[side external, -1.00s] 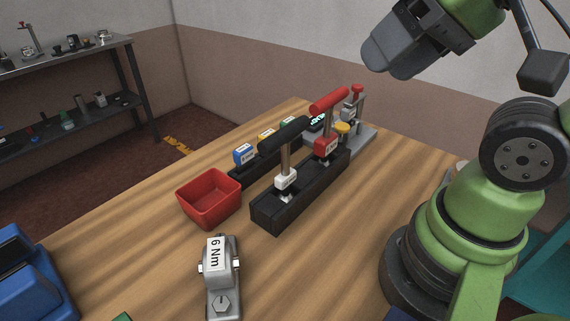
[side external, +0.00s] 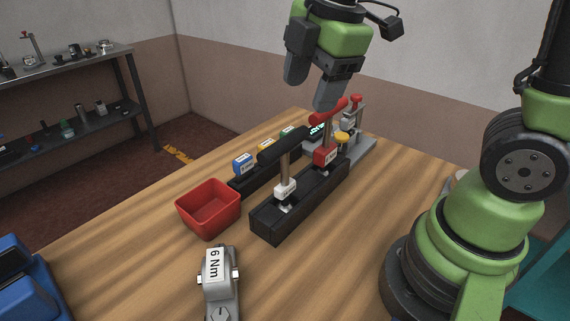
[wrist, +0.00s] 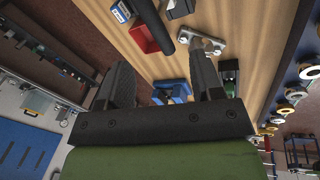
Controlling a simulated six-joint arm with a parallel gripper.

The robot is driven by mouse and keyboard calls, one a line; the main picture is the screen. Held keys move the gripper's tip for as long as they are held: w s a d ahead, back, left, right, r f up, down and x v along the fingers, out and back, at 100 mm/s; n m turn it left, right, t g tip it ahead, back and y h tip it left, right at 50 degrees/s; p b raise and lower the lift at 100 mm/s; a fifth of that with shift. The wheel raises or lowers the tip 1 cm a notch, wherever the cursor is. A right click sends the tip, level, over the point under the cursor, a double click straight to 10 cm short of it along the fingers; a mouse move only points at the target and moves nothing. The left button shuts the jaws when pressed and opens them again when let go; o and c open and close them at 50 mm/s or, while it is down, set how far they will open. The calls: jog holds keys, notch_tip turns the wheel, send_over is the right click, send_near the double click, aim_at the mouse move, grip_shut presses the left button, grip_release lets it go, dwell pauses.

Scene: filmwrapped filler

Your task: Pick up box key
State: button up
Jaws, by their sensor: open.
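Two T-handled tools stand upright in a long black rack (side external: 278,229). One has a black handle (side external: 283,146) and a white tag (side external: 286,188); the other has a red handle (side external: 328,111) and a red block (side external: 325,155). I cannot tell which one is the box key; their labels are too small to read. My gripper (side external: 309,97) is open and empty, its fingers tilted downward, and appears just above the red handle in the side view. In the wrist view my open gripper (wrist: 162,80) has nothing between its fingers.
A red bin (side external: 208,209) stands left of the rack. A grey device marked 6 Nm (side external: 217,270) is in front. A row of coloured blocks, including a blue one (side external: 243,163), is behind. The wooden table (side external: 340,270) is clear at front right.

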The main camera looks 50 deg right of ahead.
aim_at(289, 135)
jog(key=f+n, duration=0.1)
jog(key=f, duration=0.1)
jog(key=w+f+n, duration=0.1)
jog(key=f, duration=0.1)
jog(key=w+f+n, duration=0.1)
jog(key=f, duration=0.1)
jog(key=shift+w+g, duration=0.15)
jog(key=shift+g, duration=0.25)
jog(key=shift+w+f, duration=0.25)
jog(key=shift+f, duration=0.65)
jog(key=shift+w+f, duration=0.3)
jog(key=shift+f, duration=0.65)
jog(key=shift+w+f, duration=0.25)
jog(key=shift+f, duration=0.65)
grip_shut()
notch_tip(289, 135, up, 10)
jog(key=shift+r, duration=0.1)
jog(key=shift+a, duration=0.1)
jog(key=w+a+n, duration=0.1)
jog(key=a, duration=0.6)
jog(key=w+a+f+n, duration=0.1)
jog(key=a+n, duration=0.1)
jog(key=a, duration=0.5)
jog(key=shift+w+a+f+n, duration=0.25)
jog(key=shift+w+a+n, duration=0.05)
